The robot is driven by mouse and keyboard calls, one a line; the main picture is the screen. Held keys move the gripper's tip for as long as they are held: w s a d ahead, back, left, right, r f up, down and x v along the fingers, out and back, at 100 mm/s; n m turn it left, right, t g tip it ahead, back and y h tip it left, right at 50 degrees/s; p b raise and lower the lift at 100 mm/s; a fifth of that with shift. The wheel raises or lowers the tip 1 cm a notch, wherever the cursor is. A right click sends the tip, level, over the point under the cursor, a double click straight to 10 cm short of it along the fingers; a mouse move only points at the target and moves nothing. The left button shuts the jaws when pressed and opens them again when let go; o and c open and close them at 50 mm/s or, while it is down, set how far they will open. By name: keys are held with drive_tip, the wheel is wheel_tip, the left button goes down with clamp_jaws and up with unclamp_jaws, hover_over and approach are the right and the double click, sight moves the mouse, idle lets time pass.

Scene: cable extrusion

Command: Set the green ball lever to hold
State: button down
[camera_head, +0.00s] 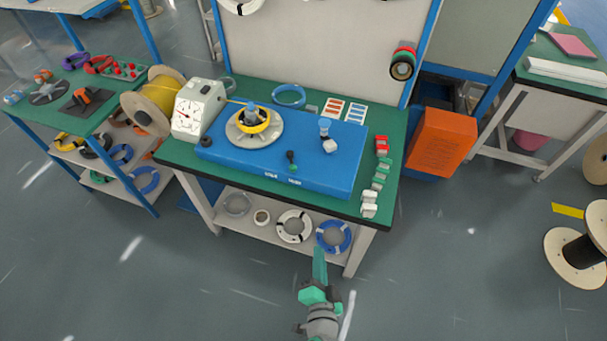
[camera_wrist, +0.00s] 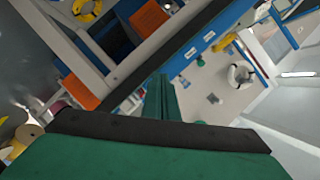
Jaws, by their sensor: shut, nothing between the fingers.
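The green ball lever (camera_head: 293,167) sits on top of the blue box (camera_head: 338,180), near its front edge. Its green ball end points toward the front, with a dark part behind it. Two small white labels (camera_head: 283,179) are on the box near the lever, too small to read for sure. My gripper (camera_head: 319,252) is in front of the table, below the tabletop's front edge in the picture and well apart from the lever. Its green fingers (camera_wrist: 162,98) are shut with nothing between them. I cannot make out the lever for certain in the wrist view.
A lower shelf holds coils (camera_head: 293,228). The floor in front is clear.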

drive_tip(key=w+r+m+y, duration=0.1)
drive_tip(key=w+r+m, duration=0.1)
drive_tip(key=w, duration=0.5)
drive_tip(key=m+t+y, duration=0.1)
drive_tip(key=t+y, duration=0.1)
drive_tip(key=y, duration=0.1)
approach(307, 180)
wheel_tip(307, 180, up, 4)
drive_tip(key=d, duration=0.3)
drive_tip(key=shift+s+a, duration=0.15)
drive_tip(key=shift+a, duration=0.05)
drive_tip(key=x, duration=0.9)
drive_tip(key=shift+w+d, duration=0.1)
drive_tip(key=shift+w, duration=0.15)
drive_tip(key=a, duration=0.2)
drive_tip(key=w+a, duration=0.1)
drive_tip(key=shift+f, duration=0.4)
drive_tip(key=shift+s+a+f+h, duration=0.1)
drive_tip(key=shift+s+a+h, duration=0.2)
drive_tip(key=shift+a, duration=0.25)
drive_tip(key=shift+w+d, duration=0.1)
